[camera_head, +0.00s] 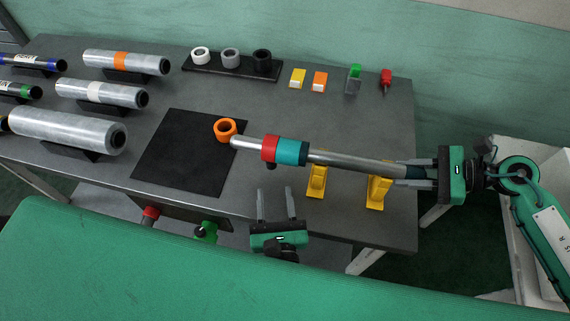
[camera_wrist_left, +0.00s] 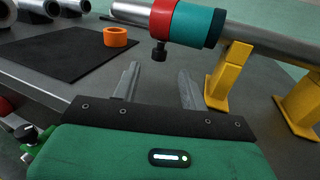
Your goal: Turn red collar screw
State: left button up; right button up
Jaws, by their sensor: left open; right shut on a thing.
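A metal shaft (camera_head: 350,163) rests across yellow stands and carries a red collar (camera_head: 269,148) and a teal collar (camera_head: 292,152). In the left wrist view the red collar (camera_wrist_left: 162,19) has a dark screw (camera_wrist_left: 158,50) pointing down from its underside. My left gripper (camera_head: 275,204) is open and empty, just in front of and below the collars. In the left wrist view its fingers (camera_wrist_left: 158,85) point toward the screw, which is beyond the fingertips. My right gripper (camera_head: 420,174) is shut on the dark right end of the shaft.
An orange ring (camera_head: 226,129) stands on a black mat (camera_head: 185,160) beside the shaft's free left end. Yellow stands (camera_head: 317,182) are right of my left gripper. Film rolls (camera_head: 68,130) lie at left. Small rings (camera_head: 231,57) and coloured clips (camera_head: 319,80) sit at the back.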

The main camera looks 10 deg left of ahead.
aim_at(272, 166)
pick_arm(q)
jog(key=x, duration=1)
jog(key=shift+s, duration=0.1)
grip_shut()
